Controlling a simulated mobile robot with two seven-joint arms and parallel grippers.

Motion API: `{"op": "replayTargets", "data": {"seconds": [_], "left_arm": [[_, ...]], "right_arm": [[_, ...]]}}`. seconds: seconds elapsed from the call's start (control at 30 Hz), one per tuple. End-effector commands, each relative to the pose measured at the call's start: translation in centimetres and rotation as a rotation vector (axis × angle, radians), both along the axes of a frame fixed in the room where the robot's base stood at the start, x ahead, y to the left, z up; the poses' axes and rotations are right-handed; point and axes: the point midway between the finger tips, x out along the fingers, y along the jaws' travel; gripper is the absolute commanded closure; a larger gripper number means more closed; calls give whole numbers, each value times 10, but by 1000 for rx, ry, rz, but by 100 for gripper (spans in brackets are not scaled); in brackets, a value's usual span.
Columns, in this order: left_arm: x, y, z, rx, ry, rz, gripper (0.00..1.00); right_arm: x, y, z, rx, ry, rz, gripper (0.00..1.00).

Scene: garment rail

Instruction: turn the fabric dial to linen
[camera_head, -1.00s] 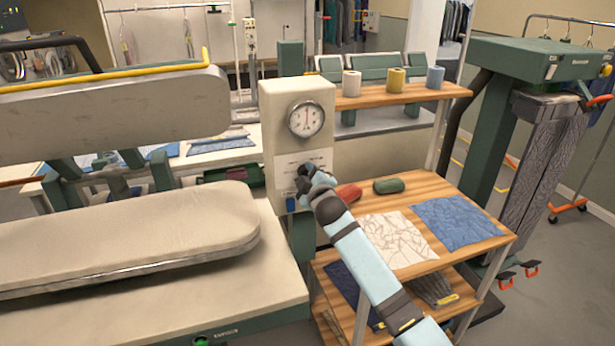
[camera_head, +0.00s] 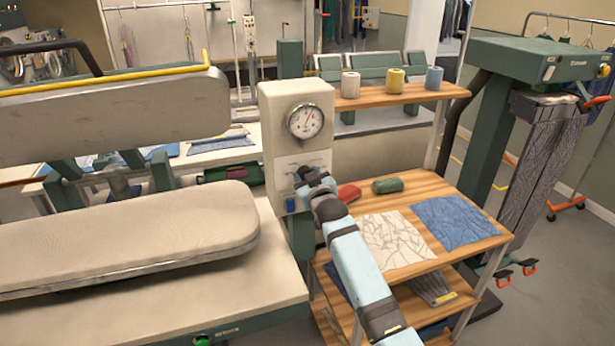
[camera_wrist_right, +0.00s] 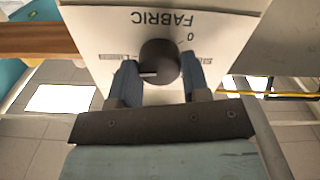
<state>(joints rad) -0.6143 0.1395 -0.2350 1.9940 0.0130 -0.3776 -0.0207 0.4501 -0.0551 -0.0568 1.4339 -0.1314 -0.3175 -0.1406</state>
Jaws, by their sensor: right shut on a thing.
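The fabric dial (camera_wrist_right: 160,60) is a round black knob with a white pointer mark on a pale panel. In the right wrist view it stands between my right gripper's two blue-grey fingers (camera_wrist_right: 160,82), which are shut on it. The pointer mark is at the knob's lower left in that view. The word FABRIC shows upside down beside the knob, with a 0 and partly hidden lettering; linen cannot be read. In the head view my right gripper (camera_head: 306,178) is at the front of the control box (camera_head: 285,98) and hides the dial. My left gripper is not in view.
A round gauge (camera_head: 305,121) sits above the dial. The padded press board (camera_head: 120,235) is to the left. A wooden shelf (camera_head: 425,185) on the right holds a red object (camera_head: 348,192), a green object (camera_head: 387,185) and folded cloths. Spools stand on the upper shelf.

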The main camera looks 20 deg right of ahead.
Motion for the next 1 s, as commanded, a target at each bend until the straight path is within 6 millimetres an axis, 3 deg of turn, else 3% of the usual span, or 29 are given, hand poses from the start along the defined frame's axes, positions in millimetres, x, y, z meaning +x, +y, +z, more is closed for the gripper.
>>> {"op": "replayTargets", "data": {"seconds": [0.63,0.67,0.73,1.0], "left_arm": [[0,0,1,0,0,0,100],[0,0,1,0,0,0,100],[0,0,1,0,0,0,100],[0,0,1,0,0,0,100]], "right_arm": [[0,0,-1,49,3,1,81],[0,0,-1,49,3,1,50],[0,0,0,48,3,1,34],[0,0,0,47,2,0,32]]}}
